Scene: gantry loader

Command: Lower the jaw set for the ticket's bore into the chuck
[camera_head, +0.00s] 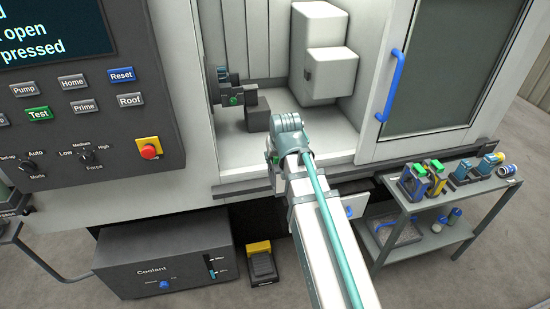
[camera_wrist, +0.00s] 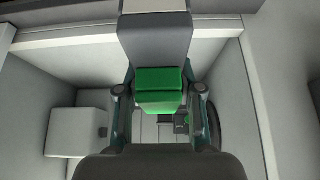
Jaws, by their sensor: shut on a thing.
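In the wrist view my gripper (camera_wrist: 162,98) is shut on a jaw set with a green block (camera_wrist: 160,84) and a dark grey body (camera_wrist: 156,38). The fingers lie on either side of the green block. In the head view my arm reaches to the machine's open doorway and mostly hides the gripper. The dark round chuck (camera_head: 221,88) is on the chamber's left wall, with a green spot on its face. The held set is apart from the chuck. A dark grey block (camera_head: 258,113) shows right of the chuck; I cannot tell what it belongs to. The ticket is not readable.
The machine's door (camera_head: 440,65) with its blue handle (camera_head: 391,83) stands right of the opening. A white housing (camera_head: 329,70) fills the chamber's back right. A grey cart (camera_head: 398,211) at right carries several coloured tool pieces. The control panel (camera_head: 75,105) is at left. The chamber floor is mostly clear.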

